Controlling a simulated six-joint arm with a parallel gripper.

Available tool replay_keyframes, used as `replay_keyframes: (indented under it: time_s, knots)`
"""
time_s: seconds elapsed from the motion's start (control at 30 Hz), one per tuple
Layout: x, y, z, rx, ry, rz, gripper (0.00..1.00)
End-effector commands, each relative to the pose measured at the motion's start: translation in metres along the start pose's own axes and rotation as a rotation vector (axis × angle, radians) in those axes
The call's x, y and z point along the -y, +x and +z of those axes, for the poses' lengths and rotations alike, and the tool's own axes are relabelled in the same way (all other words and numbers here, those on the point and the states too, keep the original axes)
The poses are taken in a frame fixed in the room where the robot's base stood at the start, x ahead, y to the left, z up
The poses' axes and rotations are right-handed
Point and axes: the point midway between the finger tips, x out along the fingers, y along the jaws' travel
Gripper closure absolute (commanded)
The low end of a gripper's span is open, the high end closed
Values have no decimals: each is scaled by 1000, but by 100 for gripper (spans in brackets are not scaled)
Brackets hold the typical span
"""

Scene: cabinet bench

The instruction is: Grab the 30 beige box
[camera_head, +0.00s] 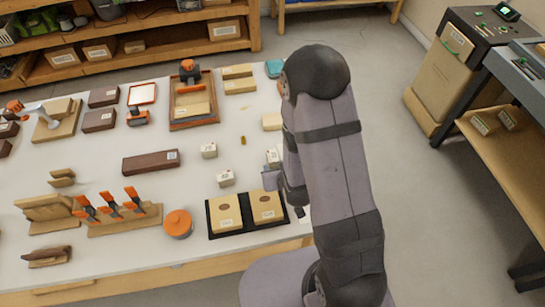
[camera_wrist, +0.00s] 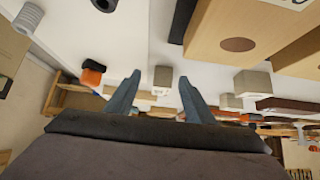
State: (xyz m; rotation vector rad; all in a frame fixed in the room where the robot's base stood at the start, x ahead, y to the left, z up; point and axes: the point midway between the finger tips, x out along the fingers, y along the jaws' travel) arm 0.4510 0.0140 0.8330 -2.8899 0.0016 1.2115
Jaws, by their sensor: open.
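Several beige boxes stand on the white table; I cannot read a 30 on any of them. Two larger beige boxes, the left one (camera_head: 225,214) and the right one (camera_head: 267,206), sit in a black tray (camera_head: 247,230) at the front. Small pale boxes (camera_head: 209,150) (camera_head: 226,178) stand behind the tray. My gripper (camera_wrist: 158,92) is open and empty in the wrist view. A small pale box (camera_wrist: 162,76) shows beyond its fingers, apart from them. A large beige box (camera_wrist: 237,44) with a brown oval fills the upper right there. My arm partly hides the gripper in the head view.
An orange round container (camera_head: 178,223) stands left of the black tray. A dark brown block (camera_head: 151,161) lies at mid-table, and a wooden holder (camera_head: 125,219) with orange-handled tools stands front left. A wooden-framed tray (camera_head: 193,98) lies behind. The floor right of the table is clear.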

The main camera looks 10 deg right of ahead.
Motion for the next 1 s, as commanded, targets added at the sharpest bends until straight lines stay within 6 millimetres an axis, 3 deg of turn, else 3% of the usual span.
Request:
replay_keyframes:
  time_s: [0.2, 0.5, 0.77, 1.0]
  knots:
    - [1, 4, 1, -147, -1, 1, 52]
    - [1, -7, -1, -328, -7, 0, 52]
    - [1, -15, -2, -397, -11, -3, 52]
    - [1, -10, -4, -405, -11, -4, 52]
